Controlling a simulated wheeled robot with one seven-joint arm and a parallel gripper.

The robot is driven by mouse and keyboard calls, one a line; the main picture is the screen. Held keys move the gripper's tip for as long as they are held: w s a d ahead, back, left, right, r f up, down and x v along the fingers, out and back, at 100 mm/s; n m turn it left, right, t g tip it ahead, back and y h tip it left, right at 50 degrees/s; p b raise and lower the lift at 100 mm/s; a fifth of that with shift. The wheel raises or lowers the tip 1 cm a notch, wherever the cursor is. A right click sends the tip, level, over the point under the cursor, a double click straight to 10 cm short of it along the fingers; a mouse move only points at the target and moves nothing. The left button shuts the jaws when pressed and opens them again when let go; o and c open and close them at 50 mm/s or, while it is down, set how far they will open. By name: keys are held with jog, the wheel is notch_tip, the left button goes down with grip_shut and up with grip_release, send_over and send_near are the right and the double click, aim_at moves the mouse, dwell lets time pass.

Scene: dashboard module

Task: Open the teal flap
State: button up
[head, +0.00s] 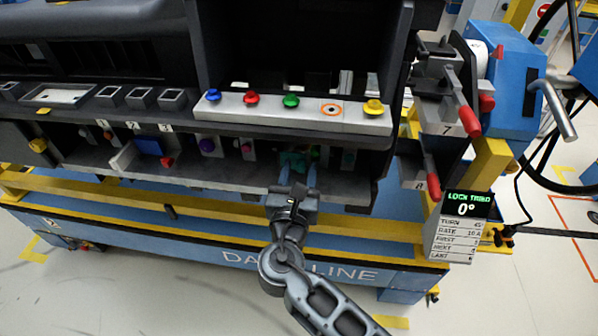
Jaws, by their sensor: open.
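A teal part (293,159), which looks like the teal flap, sits inside the dark lower shelf of the dashboard module, right of its middle. My gripper (297,173) is in front of it with its fingers pointing into the shelf. The jaws are open, and the fingers cover part of the teal part. I cannot tell whether the fingers touch it, or how far the flap stands open.
The lower shelf (235,180) also holds a purple knob (207,146), a blue block (148,145) and a yellow knob (38,145). Above runs a ledge with coloured buttons (291,101). Red-handled levers (469,121) stick out at right, above a display (465,205).

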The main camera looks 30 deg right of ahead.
aim_at(298, 168)
jog(key=shift+c, duration=0.3)
grip_shut()
jog(key=shift+a, duration=0.1)
jog(key=shift+w+a+m+g+h, duration=0.1)
jog(key=shift+a+m+g+h, duration=0.55)
jog(key=shift+m+g+h, duration=0.75)
jog(key=shift+s+a+m+g+h, duration=0.1)
jog(key=shift+a+m+g+h, duration=0.8)
jog(key=shift+g, duration=0.85)
jog(key=shift+w+a+m+g+h, duration=0.1)
jog(key=shift+a+m+g+h, duration=0.3)
jog(key=shift+m+g+h, duration=0.85)
jog(key=shift+m+g, duration=0.25)
jog(key=shift+g, duration=0.15)
